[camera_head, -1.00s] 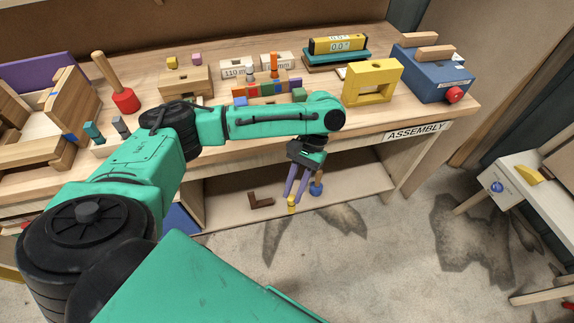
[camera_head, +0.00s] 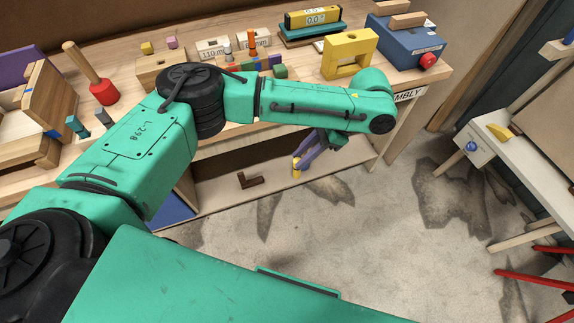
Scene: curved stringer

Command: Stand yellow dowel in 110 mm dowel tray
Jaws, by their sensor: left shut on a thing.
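The yellow dowel (camera_head: 296,173) shows as a small yellow piece at the tips of my left gripper (camera_head: 298,162). The purple fingers are shut on it and slant down to the left, in front of the bench's lower shelf. Most of the dowel is hidden by the fingers. The 110 mm dowel tray (camera_head: 211,47) is a pale block with a printed label at the back of the bench top, well above and left of the gripper. A grey peg (camera_head: 228,52) stands by its right end. My right gripper is not in view.
A second labelled tray (camera_head: 260,37) with an orange peg (camera_head: 252,42) stands right of the first. Nearby are coloured blocks (camera_head: 280,71), a yellow frame (camera_head: 349,53), a blue box (camera_head: 400,42) and a red-headed mallet (camera_head: 103,92). A brown bracket (camera_head: 250,180) lies on the shelf.

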